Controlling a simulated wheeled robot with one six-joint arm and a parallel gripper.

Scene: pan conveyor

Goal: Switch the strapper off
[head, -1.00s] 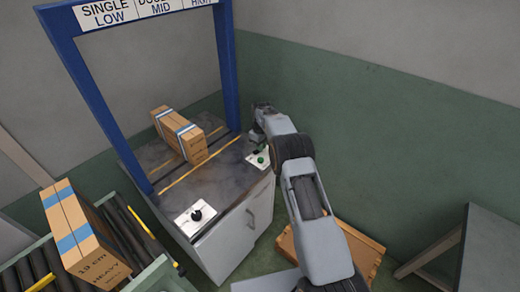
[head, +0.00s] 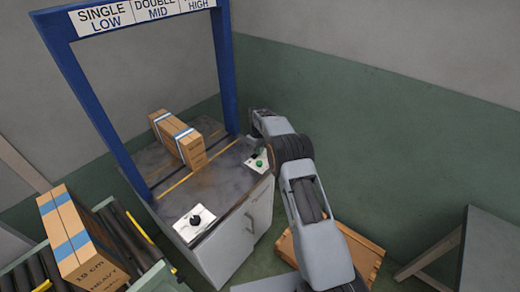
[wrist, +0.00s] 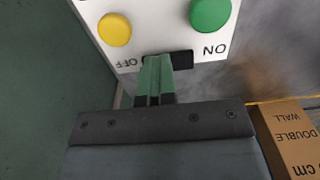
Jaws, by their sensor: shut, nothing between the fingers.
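The strapper is a cabinet with a dark top (head: 215,167) under a blue frame (head: 228,75). A white control panel (head: 250,165) sits at its right corner, with a green button (head: 259,163). In the wrist view the panel (wrist: 150,35) has a yellow button (wrist: 115,29), a green button (wrist: 210,13) and a dark switch slot (wrist: 183,60) between the words OFF and ON. My gripper (wrist: 157,60) is shut, its green fingertips over the OFF end of the slot and hiding part of it. Whether they touch the switch I cannot tell.
A strapped carton (head: 180,140) lies on the strapper top. A second white panel with a black knob (head: 196,219) is at the front left corner. Another carton (head: 75,240) stands on the roller conveyor (head: 125,232). A wooden crate (head: 368,256) and grey table (head: 490,250) are to the right.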

